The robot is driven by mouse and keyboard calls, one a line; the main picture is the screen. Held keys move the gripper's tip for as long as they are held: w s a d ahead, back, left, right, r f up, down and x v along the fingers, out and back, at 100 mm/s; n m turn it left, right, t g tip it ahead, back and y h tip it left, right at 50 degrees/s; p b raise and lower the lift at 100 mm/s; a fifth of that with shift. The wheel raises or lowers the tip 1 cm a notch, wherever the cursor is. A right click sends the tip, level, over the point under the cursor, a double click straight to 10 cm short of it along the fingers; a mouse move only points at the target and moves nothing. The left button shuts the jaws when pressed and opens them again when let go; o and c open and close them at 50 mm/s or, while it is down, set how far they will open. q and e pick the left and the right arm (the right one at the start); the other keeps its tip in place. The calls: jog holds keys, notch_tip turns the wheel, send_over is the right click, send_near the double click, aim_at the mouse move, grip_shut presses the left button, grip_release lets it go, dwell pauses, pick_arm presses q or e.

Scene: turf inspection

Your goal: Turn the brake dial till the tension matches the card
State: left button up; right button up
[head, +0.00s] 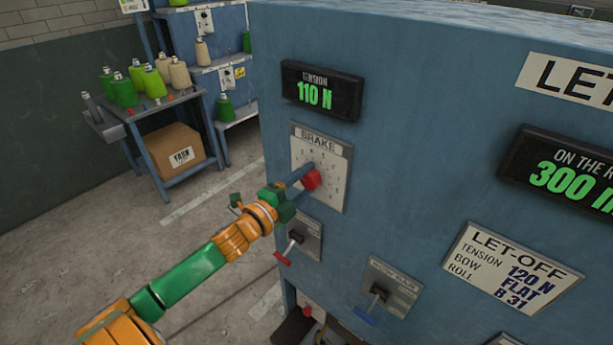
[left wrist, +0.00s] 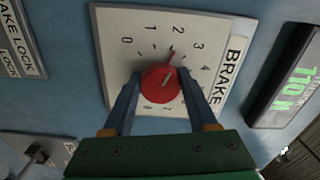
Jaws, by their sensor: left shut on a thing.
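The red brake dial (head: 312,180) sits on the white BRAKE plate (head: 335,192) on the blue machine face. My left gripper (head: 303,178) is shut on the dial; in the left wrist view its two fingers flank the red dial (left wrist: 161,84). The dial's pointer is near the 2 on the BRAKE plate (left wrist: 115,75). The tension display (head: 321,92) reads 110 N in green. The LET-OFF card (head: 508,269) reads tension 120 N, bow FLAT, roll B 31. My right gripper is not in view.
Below the dial are a red-handled lever (head: 291,246) and a blue-handled lever (head: 370,307). Another display (head: 565,177), cut off at the right, reads 300. A bench (head: 175,108) with green and tan cones stands at the back left. The floor between is open.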

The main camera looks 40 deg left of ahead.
pick_arm(q)
jog(key=shift+n, duration=0.6)
jog(key=o, duration=1.4)
jog(key=s, duration=0.2)
jog(key=s+b, duration=0.1)
jog(key=s, duration=0.4)
jog(key=shift+s+a, duration=0.1)
jog(key=shift+a, duration=0.2)
